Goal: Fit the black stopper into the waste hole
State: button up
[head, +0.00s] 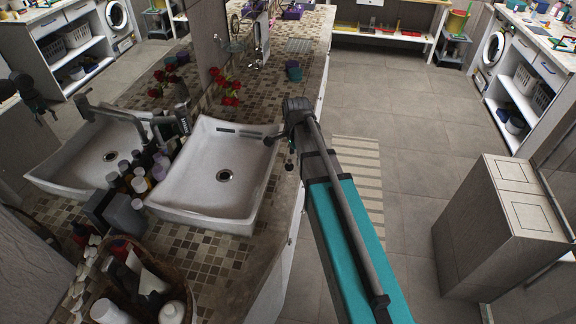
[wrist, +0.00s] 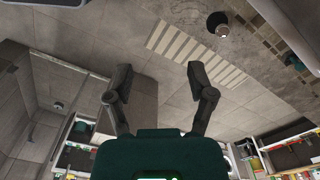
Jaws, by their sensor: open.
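The white basin (head: 205,195) stands on the mosaic counter, with the round waste hole (head: 224,175) uncovered near the middle of its floor. My gripper (head: 280,153) is above the counter edge, just right of the basin's rim. In the wrist view its two dark fingers (wrist: 160,70) are spread wide with nothing between them. A small round black thing (wrist: 216,20) with a pale part below it shows at the top of that view, beyond the fingers near the counter edge; it looks like the black stopper. I cannot make out the stopper in the head view, where my gripper may hide it.
Bottles (head: 135,178) crowd the basin's left side, by the tap (head: 181,108). A basket (head: 150,285) of toiletries stands at the near left. Red flowers (head: 228,90) and green cups (head: 293,71) stand behind. A striped mat (head: 358,170) lies on open floor to the right.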

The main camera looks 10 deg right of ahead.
aim_at(289, 160)
jog(key=w+r+m, duration=0.1)
jog(key=w+m, duration=0.9)
jog(key=shift+p, duration=0.45)
jog(key=shift+f, duration=0.1)
notch_tip(289, 160, down, 8)
jog(key=b, duration=0.8)
jog(key=shift+f+b, duration=0.2)
jog(key=shift+b, duration=0.1)
jog(key=shift+w+f+b, duration=0.15)
jog(key=shift+f+b, duration=2.45)
jog(key=shift+c, duration=0.2)
grip_shut()
